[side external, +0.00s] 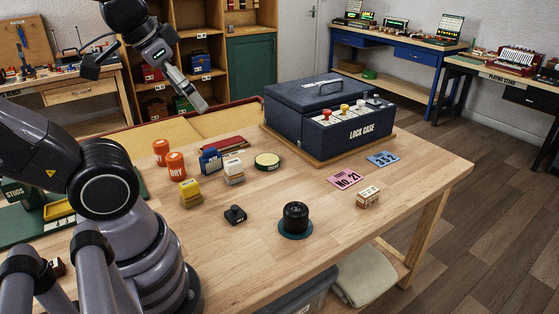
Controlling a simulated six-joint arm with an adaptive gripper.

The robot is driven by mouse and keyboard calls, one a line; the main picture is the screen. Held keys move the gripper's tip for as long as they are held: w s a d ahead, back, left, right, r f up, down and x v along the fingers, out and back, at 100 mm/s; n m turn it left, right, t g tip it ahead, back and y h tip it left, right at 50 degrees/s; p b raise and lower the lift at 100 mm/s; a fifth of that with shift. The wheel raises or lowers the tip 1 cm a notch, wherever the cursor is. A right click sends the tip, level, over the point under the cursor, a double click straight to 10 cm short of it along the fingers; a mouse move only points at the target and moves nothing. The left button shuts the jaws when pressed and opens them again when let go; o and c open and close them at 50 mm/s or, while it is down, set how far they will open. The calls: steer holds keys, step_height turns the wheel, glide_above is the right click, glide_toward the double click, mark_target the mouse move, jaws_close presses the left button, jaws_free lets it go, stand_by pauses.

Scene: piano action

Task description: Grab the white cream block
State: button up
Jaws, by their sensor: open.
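A white cream block (233,171) stands upright on the wooden table in the side external view, between a blue block (210,161) and a round cream-topped tin (267,160). A yellow block (190,193) stands in front of it to the left. A smaller cream block with dark markings (368,197) lies farther right, near the table's front edge. My gripper (201,106) is open and hangs high above the back of the table, up and left of the white cream block and well apart from it. Nothing shows between its fingers, which appear nearly side-on.
Two orange cylinders (175,165) stand left of the blue block, and a red flat case (222,146) lies behind. A dark lock case (330,124) stands at the back right. A black knob (295,216), a small black piece (235,214) and pink (345,179) and blue (382,158) cards lie nearer the front.

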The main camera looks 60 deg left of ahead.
steer(key=w+a+f+m+g+y, duration=0.25)
steer(key=w+a+g+y, duration=0.2)
steer(key=a, duration=0.25)
steer(key=w+a+f+m+g+y, duration=0.1)
steer(key=w+a+f+g+y, duration=0.3)
steer(key=a, duration=0.4)
steer(key=m+y, duration=0.9)
steer(key=m, duration=0.3)
glide_above(231, 163)
steer(key=d, duration=0.4)
step_height(231, 163, down, 18)
steer(key=f+m+t, duration=0.1)
steer(key=f, duration=0.3)
steer(key=f+m+t, duration=0.1)
steer(key=f, duration=0.3)
steer(key=a+f+m+t, duration=0.1)
steer(key=f, duration=0.4)
steer(key=shift+w+f+t+y, duration=0.1)
steer(key=shift+w+t+y, duration=0.15)
steer(key=shift+w, duration=0.1)
steer(key=a, duration=0.5)
steer(key=shift+w, duration=0.1)
steer(key=c, duration=1.3)
